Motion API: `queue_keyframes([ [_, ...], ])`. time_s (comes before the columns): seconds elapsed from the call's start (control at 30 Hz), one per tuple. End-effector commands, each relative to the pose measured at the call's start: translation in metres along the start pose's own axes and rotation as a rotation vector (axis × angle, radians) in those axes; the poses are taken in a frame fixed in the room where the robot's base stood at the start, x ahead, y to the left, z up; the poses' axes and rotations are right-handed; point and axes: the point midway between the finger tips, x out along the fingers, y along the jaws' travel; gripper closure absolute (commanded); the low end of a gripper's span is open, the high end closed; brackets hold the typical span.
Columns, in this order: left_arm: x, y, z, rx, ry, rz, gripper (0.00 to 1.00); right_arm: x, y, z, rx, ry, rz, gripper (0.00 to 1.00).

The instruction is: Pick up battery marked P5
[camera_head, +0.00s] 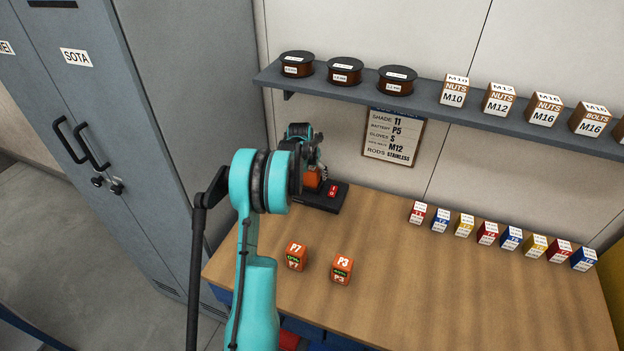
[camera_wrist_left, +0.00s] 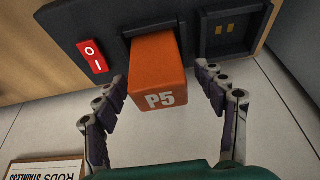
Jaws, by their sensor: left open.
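The orange battery marked P5 (camera_wrist_left: 158,75) sits in a slot of the black charger (camera_wrist_left: 110,22), seen upside down in the left wrist view. In the head view a small part of the battery (camera_head: 311,181) shows in the charger (camera_head: 325,203), mostly hidden by my left arm. My left gripper (camera_wrist_left: 168,100) is open, with one finger on each side of the battery and gaps still visible. In the head view the gripper (camera_head: 314,165) is at the charger, partly hidden. My right gripper is not in view.
Batteries P7 (camera_head: 296,257) and P3 (camera_head: 342,270) stand on the wooden bench (camera_head: 440,290). The charger has a red switch (camera_wrist_left: 93,56) and an empty slot (camera_wrist_left: 230,27). Several small boxes (camera_head: 487,233) line the bench's back. A shelf (camera_head: 430,104) and grey cabinet (camera_head: 170,100) are near.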

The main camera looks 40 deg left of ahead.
Motion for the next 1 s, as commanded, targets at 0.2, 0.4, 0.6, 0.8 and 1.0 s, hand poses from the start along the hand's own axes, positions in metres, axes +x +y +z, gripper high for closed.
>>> queue_keyframes([
  [0.2, 0.000, 0.000, 0.000, 0.000, 0.000, 0.000, 0.32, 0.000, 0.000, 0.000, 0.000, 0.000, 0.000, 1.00],
  [0.4, 0.000, 0.000, 0.000, 0.000, 0.000, 0.000, 0.85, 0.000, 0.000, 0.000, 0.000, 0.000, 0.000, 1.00],
  [0.6, 0.000, 0.000, 0.000, 0.000, 0.000, 0.000, 1.00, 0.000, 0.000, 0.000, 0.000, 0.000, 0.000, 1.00],
  [0.8, -0.004, 0.000, -0.002, 0.000, 0.000, 0.000, 1.00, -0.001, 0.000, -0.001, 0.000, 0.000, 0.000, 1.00],
  [1.0, -0.026, 0.000, -0.011, 0.000, 0.001, 0.000, 1.00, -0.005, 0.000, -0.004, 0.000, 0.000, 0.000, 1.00],
])
